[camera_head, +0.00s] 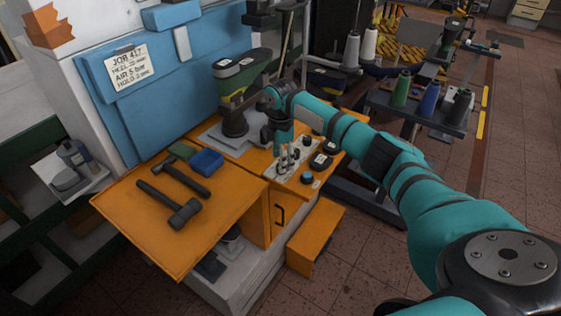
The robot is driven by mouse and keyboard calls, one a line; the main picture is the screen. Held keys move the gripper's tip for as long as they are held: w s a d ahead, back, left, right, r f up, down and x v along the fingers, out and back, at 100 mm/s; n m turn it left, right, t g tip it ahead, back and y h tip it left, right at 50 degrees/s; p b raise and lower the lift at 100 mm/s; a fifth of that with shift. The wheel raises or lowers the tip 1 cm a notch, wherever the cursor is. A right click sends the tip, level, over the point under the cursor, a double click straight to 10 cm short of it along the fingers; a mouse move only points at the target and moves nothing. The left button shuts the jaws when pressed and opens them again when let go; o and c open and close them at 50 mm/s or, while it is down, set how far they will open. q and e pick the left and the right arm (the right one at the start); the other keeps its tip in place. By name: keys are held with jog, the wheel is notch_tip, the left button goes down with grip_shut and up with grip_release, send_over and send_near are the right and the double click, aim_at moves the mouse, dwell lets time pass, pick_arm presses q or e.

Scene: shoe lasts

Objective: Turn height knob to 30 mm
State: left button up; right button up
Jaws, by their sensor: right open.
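A control panel (284,173) sits on the orange bench top beside the press. It carries a dark knob with a blue cap (307,178) and two black round knobs or dials, one in the middle (321,161) and one at the back (330,147). Their markings are too small to read, so I cannot tell which is the height knob or its setting. My right gripper (286,160) points down over the left part of the panel, left of these knobs. It is open, and its small fingertips are hard to separate from the panel parts. My left gripper is out of view.
A press with a green and yellow head (246,75) stands behind the panel. A job card (127,67) hangs on the blue panel. Thread spools (401,90) stand on a rack at right.

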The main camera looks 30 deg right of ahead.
jog(key=shift+f, duration=1.3)
grip_shut()
